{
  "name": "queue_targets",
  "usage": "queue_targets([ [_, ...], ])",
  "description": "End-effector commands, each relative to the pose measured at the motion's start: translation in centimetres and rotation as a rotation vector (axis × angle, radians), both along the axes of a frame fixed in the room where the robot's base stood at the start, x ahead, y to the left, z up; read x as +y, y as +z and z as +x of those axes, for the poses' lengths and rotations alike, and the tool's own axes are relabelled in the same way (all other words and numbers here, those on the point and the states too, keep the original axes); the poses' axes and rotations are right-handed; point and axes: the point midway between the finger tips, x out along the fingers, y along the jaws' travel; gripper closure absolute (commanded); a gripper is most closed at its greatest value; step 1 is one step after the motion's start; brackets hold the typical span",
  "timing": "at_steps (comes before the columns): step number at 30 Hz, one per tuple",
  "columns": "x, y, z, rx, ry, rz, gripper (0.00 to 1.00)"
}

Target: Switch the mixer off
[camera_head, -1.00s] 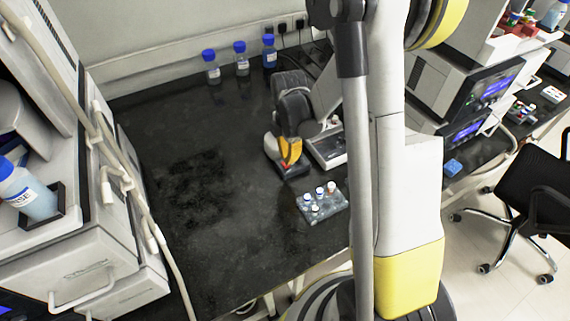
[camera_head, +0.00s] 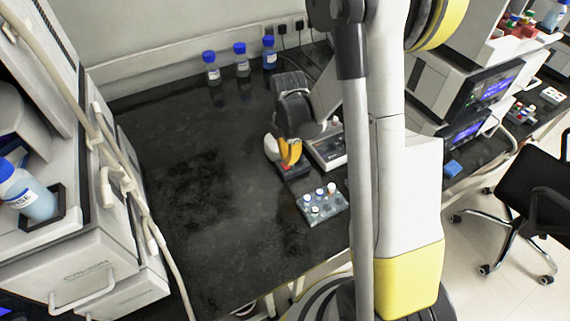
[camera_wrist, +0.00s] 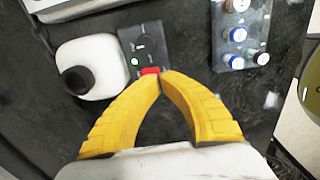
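The mixer has a white body (camera_wrist: 92,65) with a black cup on top and a dark control panel (camera_wrist: 141,42) beside it. The panel carries a round knob (camera_wrist: 144,46), a lit green light (camera_wrist: 135,62) and a red switch (camera_wrist: 150,71) at its near edge. In the head view the mixer's white side (camera_head: 270,147) shows left of my gripper (camera_head: 289,161). In the wrist view my gripper's yellow fingers (camera_wrist: 160,74) meet at their tips, empty, right at the red switch. I cannot tell whether they touch it.
A rack of capped vials (camera_head: 322,204) stands close by on the right. A white device with a flat top (camera_head: 328,150) sits behind my gripper. Several blue-capped bottles (camera_head: 242,62) line the wall. The dark bench (camera_head: 200,230) is clear to the left and front.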

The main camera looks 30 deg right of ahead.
Motion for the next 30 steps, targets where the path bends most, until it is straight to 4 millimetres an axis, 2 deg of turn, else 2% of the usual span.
queue_targets([
  [30, 0.0, -1.2, 0.0, 0.000, 0.000, 0.000, 1.00],
])
